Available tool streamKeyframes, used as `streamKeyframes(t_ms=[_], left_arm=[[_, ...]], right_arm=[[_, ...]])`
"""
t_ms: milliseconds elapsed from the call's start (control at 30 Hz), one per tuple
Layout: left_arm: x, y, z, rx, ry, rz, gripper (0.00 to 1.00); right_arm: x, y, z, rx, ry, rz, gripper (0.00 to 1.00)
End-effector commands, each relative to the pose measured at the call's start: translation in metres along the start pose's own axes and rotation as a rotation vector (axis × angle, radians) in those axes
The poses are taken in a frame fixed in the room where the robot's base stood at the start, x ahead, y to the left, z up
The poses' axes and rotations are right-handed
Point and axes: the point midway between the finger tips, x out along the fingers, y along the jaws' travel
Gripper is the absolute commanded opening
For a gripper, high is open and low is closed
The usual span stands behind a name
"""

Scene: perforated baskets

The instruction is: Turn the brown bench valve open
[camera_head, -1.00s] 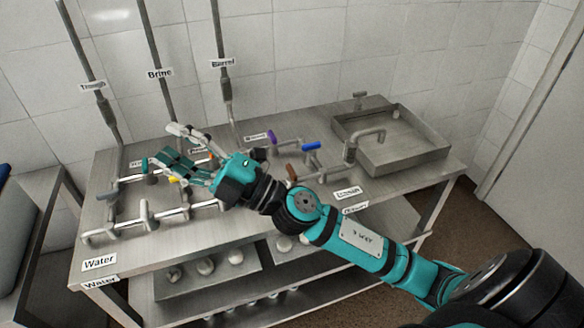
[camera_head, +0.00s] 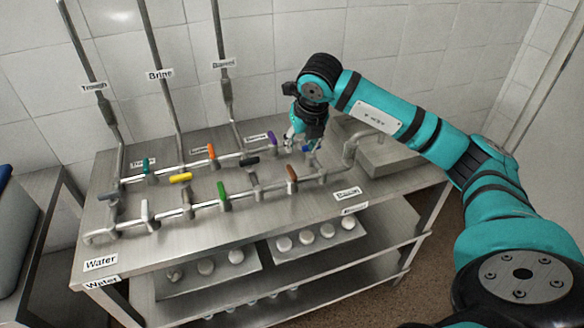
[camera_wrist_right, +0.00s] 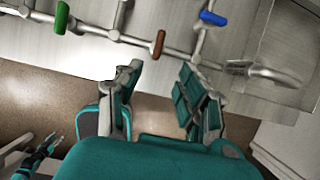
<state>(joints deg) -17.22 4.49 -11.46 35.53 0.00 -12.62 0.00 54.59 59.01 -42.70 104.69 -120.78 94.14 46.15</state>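The brown bench valve (camera_head: 291,173) has a short brown handle near the right end of the front pipe run. It also shows in the right wrist view (camera_wrist_right: 158,43), ahead of the gap between my fingers. My right gripper (camera_head: 303,143) points down, in the head view just behind and right of the brown handle. In the wrist view its two fingers (camera_wrist_right: 160,73) stand apart with nothing between them, and no contact with the brown handle shows. My left gripper is outside the head view; a teal gripper (camera_wrist_right: 46,144), likely mine, shows small in the wrist view's lower left.
The blue handle (camera_wrist_right: 213,18) is close to the brown one; my right gripper partly covers it in the head view. A green handle (camera_head: 222,191) lies to the left, a purple one (camera_head: 271,137) behind. The sink (camera_head: 385,157) and its tap stand to the right.

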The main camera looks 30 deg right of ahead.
Motion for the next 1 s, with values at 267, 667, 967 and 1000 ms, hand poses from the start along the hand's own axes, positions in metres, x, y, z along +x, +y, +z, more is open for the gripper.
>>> streamKeyframes(t_ms=[267,667,967,1000], left_arm=[[-0.018,-0.001,-0.002,-0.001,0.0,-0.001,0.4],[-0.034,-0.002,-0.003,-0.001,0.0,-0.002,0.4],[-0.035,-0.002,-0.003,0.0,0.0,-0.002,0.4],[-0.035,-0.002,-0.003,0.0,0.0,-0.002,0.4]], right_arm=[[0.06,0.001,-0.001,-0.002,0.007,0.002,0.39],[0.132,0.002,0.0,-0.001,0.003,0.005,0.39],[0.145,0.002,-0.001,-0.002,0.001,0.004,0.39],[0.145,0.002,-0.001,-0.002,0.0,0.004,0.39]])
